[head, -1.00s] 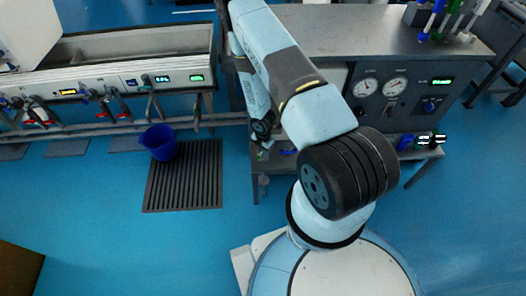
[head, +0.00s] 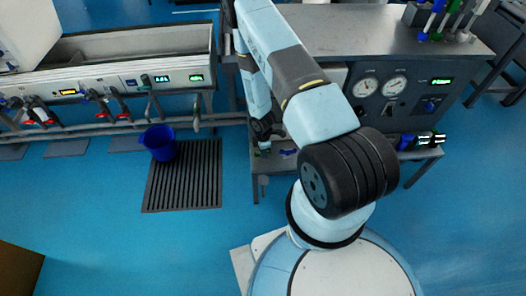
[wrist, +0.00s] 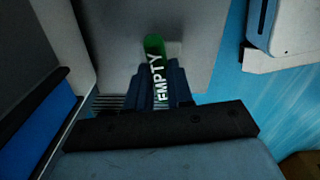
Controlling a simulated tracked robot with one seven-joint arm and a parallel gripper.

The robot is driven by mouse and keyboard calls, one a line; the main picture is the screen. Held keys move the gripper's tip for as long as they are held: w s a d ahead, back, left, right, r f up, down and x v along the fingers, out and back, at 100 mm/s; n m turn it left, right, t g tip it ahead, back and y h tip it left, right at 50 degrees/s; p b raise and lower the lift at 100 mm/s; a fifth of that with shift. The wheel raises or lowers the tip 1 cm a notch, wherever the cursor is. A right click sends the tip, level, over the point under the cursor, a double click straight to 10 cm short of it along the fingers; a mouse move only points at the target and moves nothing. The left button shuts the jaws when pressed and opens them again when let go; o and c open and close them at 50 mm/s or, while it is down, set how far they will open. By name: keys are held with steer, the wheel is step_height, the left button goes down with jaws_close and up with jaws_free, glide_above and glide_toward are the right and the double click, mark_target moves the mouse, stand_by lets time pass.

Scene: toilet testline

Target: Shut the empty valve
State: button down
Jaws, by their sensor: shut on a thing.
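The empty valve's green handle (wrist: 154,46), with EMPTY in white letters along it, sits between the fingers of my gripper (wrist: 160,82) in the wrist view. My gripper is shut on this handle. In the head view my gripper (head: 263,138) is low at the left end of the grey bench, with a small bit of green at its tip. The arm and fingers hide most of the valve, and its exact angle is hard to tell.
The grey bench (head: 350,32) carries a gauge panel (head: 383,85) on its front. A long trough (head: 140,45) with several valves runs along the left. The blue floor in front is clear.

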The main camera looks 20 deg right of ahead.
steer(key=shift+m, duration=1)
steer(key=c, duration=1)
jaws_free()
steer(key=shift+r, duration=0.1)
step_height(320, 180, up, 13)
steer(key=shift+r, duration=0.2)
